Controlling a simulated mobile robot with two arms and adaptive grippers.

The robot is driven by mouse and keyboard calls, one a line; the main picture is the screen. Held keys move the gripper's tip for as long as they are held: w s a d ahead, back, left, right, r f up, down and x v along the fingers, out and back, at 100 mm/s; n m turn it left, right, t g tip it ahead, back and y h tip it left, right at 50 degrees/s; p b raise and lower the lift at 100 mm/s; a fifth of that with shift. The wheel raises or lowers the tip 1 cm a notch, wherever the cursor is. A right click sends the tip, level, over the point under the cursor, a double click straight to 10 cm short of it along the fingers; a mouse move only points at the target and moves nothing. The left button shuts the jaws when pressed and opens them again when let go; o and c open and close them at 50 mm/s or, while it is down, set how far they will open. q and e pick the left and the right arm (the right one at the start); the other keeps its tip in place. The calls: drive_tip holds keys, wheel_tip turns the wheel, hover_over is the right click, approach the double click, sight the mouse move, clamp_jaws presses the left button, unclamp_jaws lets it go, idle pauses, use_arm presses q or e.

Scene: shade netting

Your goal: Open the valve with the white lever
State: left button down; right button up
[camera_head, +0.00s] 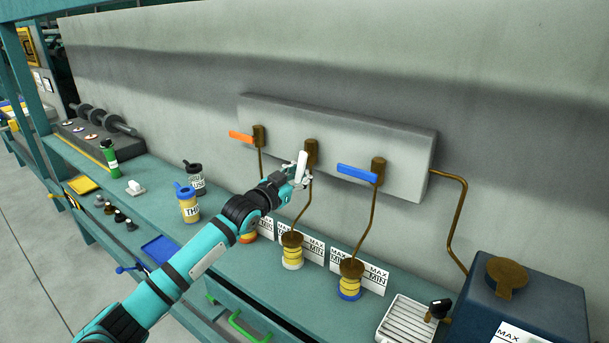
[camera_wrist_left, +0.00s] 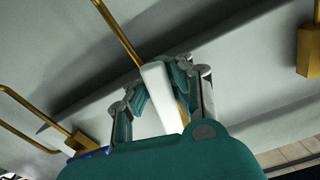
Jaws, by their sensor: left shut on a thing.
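The white lever (camera_head: 301,166) hangs from the middle brown valve (camera_head: 311,150) on the grey wall panel, and it points down, steeply tilted. My left gripper (camera_head: 297,177) is at the lever's lower part, shut on it. In the left wrist view the white lever (camera_wrist_left: 160,92) stands between the two fingers of my left gripper (camera_wrist_left: 166,85). An orange lever (camera_head: 241,137) on the left valve and a blue lever (camera_head: 357,173) on the right valve both lie roughly level. My right gripper is not in view.
Brown pipes run down from the valves to jars (camera_head: 292,250) on the teal bench. Labelled bottles (camera_head: 188,203) stand left of my left arm. A dark blue tank (camera_head: 535,295) stands at the right. The wall above the panel is clear.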

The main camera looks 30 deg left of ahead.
use_arm(q)
drive_tip(key=c, duration=1.7)
unclamp_jaws()
drive_tip(key=shift+s+f, duration=0.3)
drive_tip(key=shift+f, duration=0.25)
drive_tip(key=o, duration=0.5)
drive_tip(key=shift+s+a+r, duration=0.15)
drive_tip(key=shift+s+r, duration=0.3)
drive_tip(key=shift+s, duration=0.05)
drive_tip(key=shift+o, duration=0.2)
drive_tip(key=shift+w, duration=0.3)
drive_tip(key=s, duration=1.2)
drive_tip(key=shift+a, duration=0.4)
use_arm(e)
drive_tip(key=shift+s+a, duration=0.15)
